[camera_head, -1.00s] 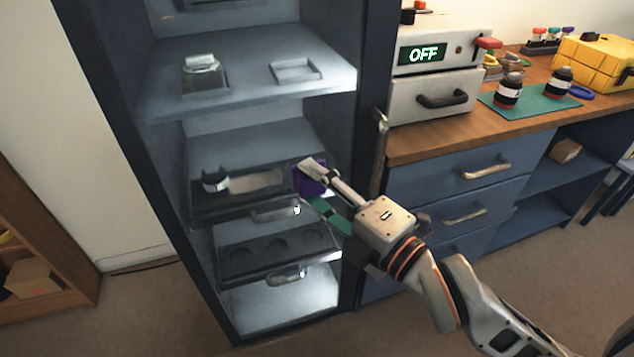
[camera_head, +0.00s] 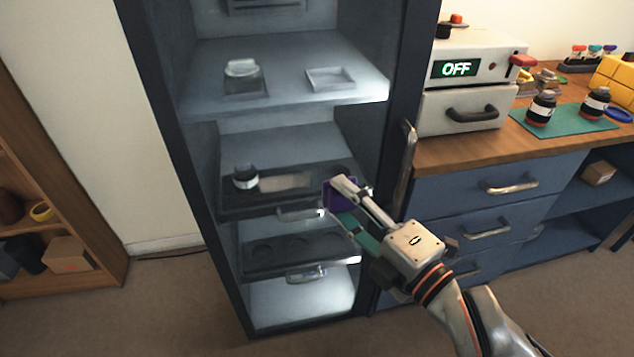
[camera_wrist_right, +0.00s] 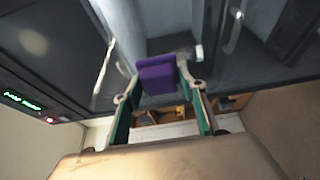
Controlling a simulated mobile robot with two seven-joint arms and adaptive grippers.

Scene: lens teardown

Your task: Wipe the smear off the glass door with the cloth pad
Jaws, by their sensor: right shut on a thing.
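A purple cloth pad (camera_head: 336,196) is held between the fingers of my right gripper (camera_head: 342,204), which is shut on it. The pad also shows in the right wrist view (camera_wrist_right: 157,78), between the two green-lined fingers. Gripper and pad are in front of the lower right part of the tall dark cabinet (camera_head: 172,120), left of its long upright handle (camera_head: 407,170). I cannot tell whether the pad touches glass. A pale tan patch (camera_head: 287,182) shows left of the pad at the upper drawer's height; I cannot tell whether it is a smear on glass. My left gripper is out of view.
A wooden counter with blue drawers (camera_head: 490,190) stands close on the right. Open floor lies at the front left.

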